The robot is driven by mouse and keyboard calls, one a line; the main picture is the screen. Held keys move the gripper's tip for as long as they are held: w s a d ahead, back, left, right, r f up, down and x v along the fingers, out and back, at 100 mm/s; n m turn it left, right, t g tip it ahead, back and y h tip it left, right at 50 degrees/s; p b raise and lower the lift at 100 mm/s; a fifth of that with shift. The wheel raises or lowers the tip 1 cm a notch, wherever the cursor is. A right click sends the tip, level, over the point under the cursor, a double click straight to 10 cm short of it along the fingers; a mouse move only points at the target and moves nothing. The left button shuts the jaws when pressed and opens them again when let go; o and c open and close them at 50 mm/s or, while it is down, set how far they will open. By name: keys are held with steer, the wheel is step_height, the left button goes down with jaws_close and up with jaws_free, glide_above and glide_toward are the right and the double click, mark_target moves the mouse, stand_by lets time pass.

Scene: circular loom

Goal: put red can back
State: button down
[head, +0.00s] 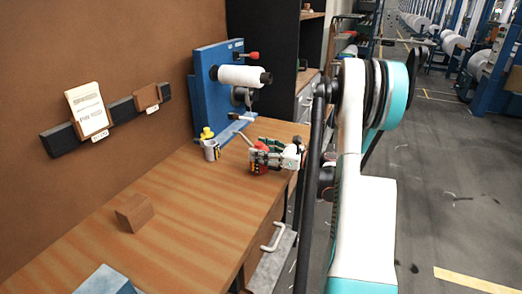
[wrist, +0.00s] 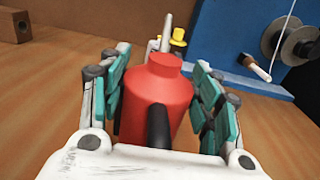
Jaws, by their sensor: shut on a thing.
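The red can (wrist: 155,95) has a rounded shoulder and a short red cap, and stands upright in the wrist view. My gripper (wrist: 160,82) is shut on it, with teal-padded fingers on its left and right sides. In the head view my gripper (head: 272,157) is at the right edge of the wooden workbench (head: 190,190), and the red can (head: 262,146) shows partly between the fingers. The can's lower part is hidden, so I cannot tell whether it touches the bench.
A grey can with a yellow top (head: 210,148) stands left of my gripper, before the blue machine (head: 208,90) with its white spool (head: 242,76). A wall rail (head: 60,139) holds cards. The bench middle is clear.

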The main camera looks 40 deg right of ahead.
steer(key=shift+f+b, duration=0.4)
steer(key=shift+f, duration=0.05)
steer(key=shift+c, duration=2.3)
jaws_free()
steer(key=v, duration=1.2)
